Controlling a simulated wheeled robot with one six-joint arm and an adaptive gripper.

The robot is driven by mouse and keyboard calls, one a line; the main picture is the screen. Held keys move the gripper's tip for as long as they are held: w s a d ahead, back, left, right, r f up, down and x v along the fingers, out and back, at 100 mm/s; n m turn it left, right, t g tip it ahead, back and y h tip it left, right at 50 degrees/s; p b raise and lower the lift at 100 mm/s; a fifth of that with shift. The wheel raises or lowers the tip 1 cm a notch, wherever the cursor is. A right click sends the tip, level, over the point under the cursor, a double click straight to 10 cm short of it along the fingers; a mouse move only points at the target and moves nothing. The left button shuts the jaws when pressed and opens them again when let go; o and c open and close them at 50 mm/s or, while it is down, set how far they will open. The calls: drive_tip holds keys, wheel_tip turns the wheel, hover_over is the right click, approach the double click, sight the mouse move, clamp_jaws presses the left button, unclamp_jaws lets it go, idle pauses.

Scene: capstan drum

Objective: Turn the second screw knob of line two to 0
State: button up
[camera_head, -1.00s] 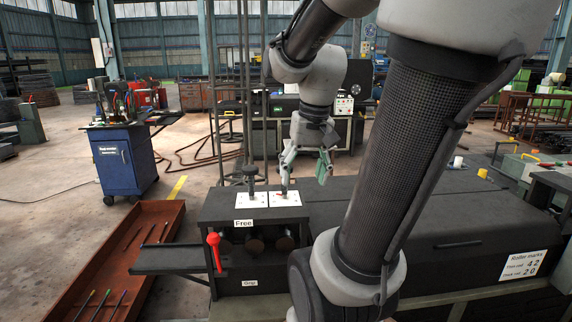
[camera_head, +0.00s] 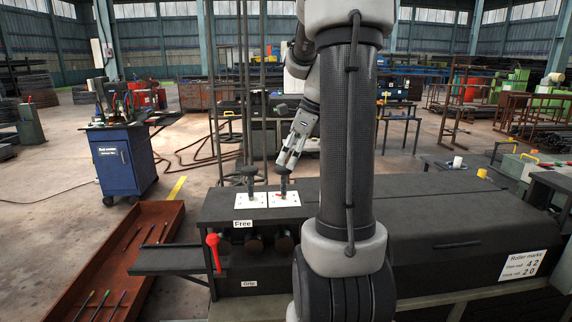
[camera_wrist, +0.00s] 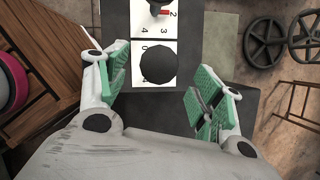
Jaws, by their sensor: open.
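Two white dial plates lie side by side on the dark bench, a left plate (camera_head: 244,203) and a right plate (camera_head: 291,199). A dark screw knob stands upright on each, the left knob (camera_head: 250,172) and the right knob (camera_head: 284,187). A red pointer shows at the right one. My gripper (camera_head: 286,163) is just above the right knob. In the wrist view my gripper (camera_wrist: 158,82) is open, its green-padded fingers apart on either side of a round black knob (camera_wrist: 158,65). That knob hides much of its plate; 0 and 4 show. Another plate with a red pointer (camera_wrist: 155,11) lies beyond, showing 2, 3 and 4.
A red lever (camera_head: 213,246) stands at the bench front by the "Free" label (camera_head: 243,224). A "Roller marks" sign (camera_head: 523,264) reads 4 2 and 2 0. A blue cabinet (camera_head: 124,165) and a rusty tray (camera_head: 160,222) are at left.

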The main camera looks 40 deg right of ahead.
sight(285, 166)
drive_tip(key=shift+x, duration=1.5)
drive_tip(key=c, duration=1)
drive_tip(key=shift+n, duration=0.3)
drive_tip(key=n+g, duration=0.1)
drive_tip(key=n, duration=0.1)
drive_tip(key=n+g+y, duration=0.1)
drive_tip(key=n, duration=0.2)
drive_tip(key=shift+w+d, duration=0.1)
drive_tip(key=shift+w, duration=0.05)
drive_tip(key=n+g, duration=0.1)
drive_tip(key=n, duration=0.2)
drive_tip(key=n+g, duration=0.1)
drive_tip(key=n, duration=0.2)
drive_tip(key=shift+w+y, duration=0.1)
drive_tip(key=shift+y, duration=0.2)
drive_tip(key=shift+n, duration=0.3)
drive_tip(key=o, duration=1)
